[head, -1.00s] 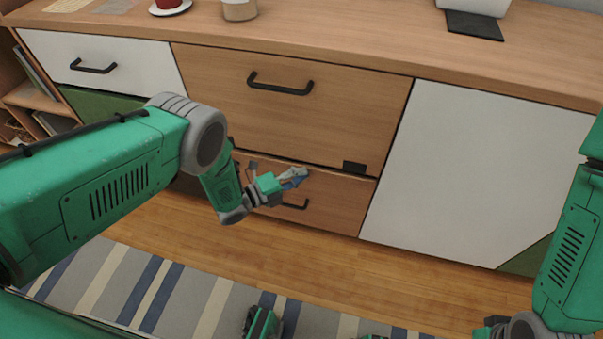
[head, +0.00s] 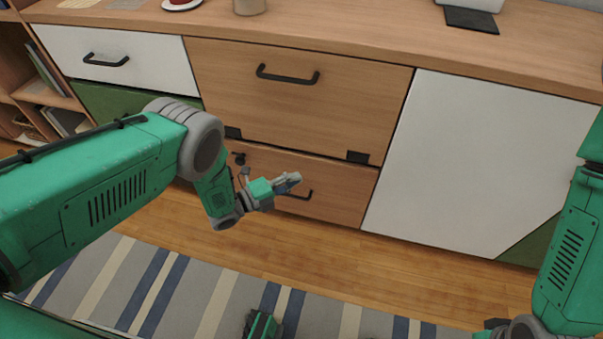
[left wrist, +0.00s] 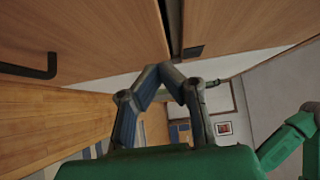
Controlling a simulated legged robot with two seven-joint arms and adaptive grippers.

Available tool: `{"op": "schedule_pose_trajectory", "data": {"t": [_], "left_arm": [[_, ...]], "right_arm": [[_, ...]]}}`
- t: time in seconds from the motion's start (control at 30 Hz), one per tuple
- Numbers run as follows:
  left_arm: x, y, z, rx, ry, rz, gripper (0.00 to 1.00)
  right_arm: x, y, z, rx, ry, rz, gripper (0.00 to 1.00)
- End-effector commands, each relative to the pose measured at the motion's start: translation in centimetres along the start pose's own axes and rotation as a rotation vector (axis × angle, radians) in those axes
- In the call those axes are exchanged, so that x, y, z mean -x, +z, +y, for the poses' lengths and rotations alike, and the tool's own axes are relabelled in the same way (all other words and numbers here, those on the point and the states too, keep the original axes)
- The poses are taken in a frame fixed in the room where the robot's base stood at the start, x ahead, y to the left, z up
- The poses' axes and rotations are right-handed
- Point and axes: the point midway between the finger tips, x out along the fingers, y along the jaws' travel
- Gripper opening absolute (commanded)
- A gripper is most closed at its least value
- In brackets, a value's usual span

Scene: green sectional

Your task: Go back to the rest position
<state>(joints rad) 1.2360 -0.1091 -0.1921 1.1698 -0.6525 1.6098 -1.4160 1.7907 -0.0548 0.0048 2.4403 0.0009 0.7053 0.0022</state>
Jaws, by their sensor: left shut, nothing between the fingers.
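My left gripper (head: 290,183) is shut and empty in front of the lower wooden drawer (head: 340,190). My right arm (head: 565,260) hangs at the right edge of the head view. Its gripper is not seen.
A long wooden sideboard (head: 330,30) fills the back, with a large wooden front (head: 300,110) above the lower drawer and a white door (head: 450,150) to the right. A shelf with books (head: 50,85) stands at the left. Wood floor and a striped rug (head: 190,290) lie in front.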

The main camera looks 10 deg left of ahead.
Motion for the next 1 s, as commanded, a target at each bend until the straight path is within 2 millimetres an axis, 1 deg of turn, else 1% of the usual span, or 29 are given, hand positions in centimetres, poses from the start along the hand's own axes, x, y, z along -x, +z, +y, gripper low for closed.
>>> {"op": "schedule_pose_trajectory", "data": {"t": [0.03,0.2,0.4,0.57,0.77,0.83,0.93,0.97,1.0], "left_arm": [[1.0,0.0,-0.1,0.001,0.003,-0.001,0.0],[3.9,-0.1,-0.1,0.002,0.003,-0.001,0.0],[6.5,-0.1,0.0,0.002,0.003,-0.001,0.0],[7.3,-0.2,0.0,0.001,0.001,0.001,0.0],[7.4,-0.2,0.1,0.004,0.003,-0.001,0.0],[7.4,0.1,-0.1,0.029,0.02,-0.017,0.0],[8.0,0.9,-0.6,0.147,0.102,-0.097,0.0],[8.3,1.2,-0.8,0.207,0.139,-0.138,0.0],[8.9,1.6,-1.1,0.303,0.193,-0.204,0.0]], "right_arm": [[0.5,0.0,0.0,0.0,0.0,-0.001,0.4],[1.5,0.0,0.0,0.0,0.0,-0.002,0.4],[2.1,0.0,0.0,0.0,0.0,-0.002,0.4],[2.3,0.0,0.0,0.0,0.0,-0.002,0.4],[2.3,0.0,0.0,0.0,0.0,-0.002,0.4],[2.5,0.0,0.0,0.0,0.0,-0.002,0.4],[3.4,-0.1,0.0,0.0,0.0,-0.002,0.4],[3.8,-0.1,0.0,0.0,0.0,-0.002,0.4],[4.4,-0.1,0.0,0.0,0.0,-0.002,0.4]]}}
